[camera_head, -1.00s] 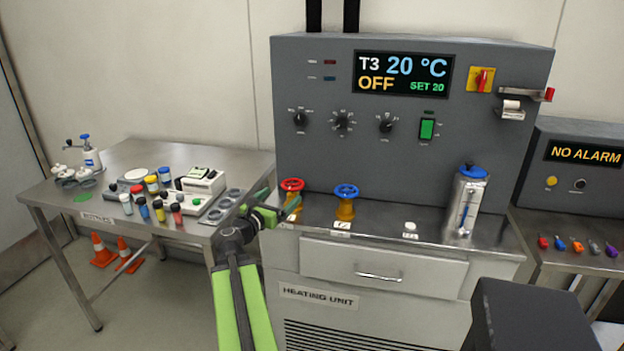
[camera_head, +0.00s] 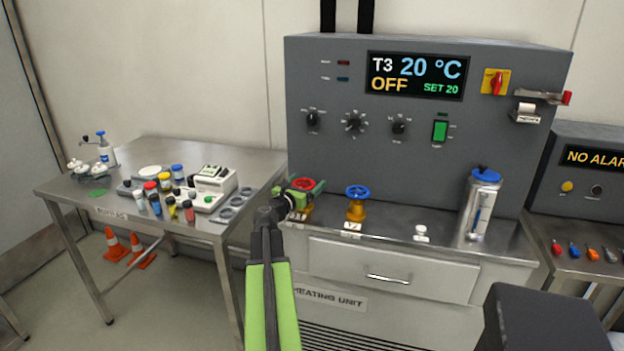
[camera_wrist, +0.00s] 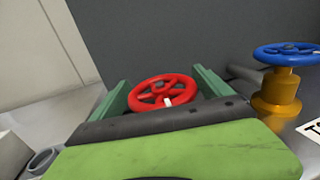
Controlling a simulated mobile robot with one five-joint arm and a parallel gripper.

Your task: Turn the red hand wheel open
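The red hand wheel (camera_head: 304,184) sits on a valve on the left of the heating unit's steel top. In the wrist view the red hand wheel (camera_wrist: 163,91) shows between my two green fingers, with a white mark on its rim toward me. My gripper (camera_head: 305,187) is at the wheel, one finger on each side. In the wrist view my gripper (camera_wrist: 164,88) is open, with a gap showing left of the wheel; on the right the finger is close to the rim, and I cannot tell if it touches. The valve body below the wheel is mostly hidden by my gripper.
A blue hand wheel (camera_head: 357,192) on a brass valve stands just right of the red one. The grey control panel (camera_head: 330,160) rises behind. A steel table (camera_head: 150,222) with bottles is at left. A clear canister (camera_head: 481,205) stands farther right on the unit.

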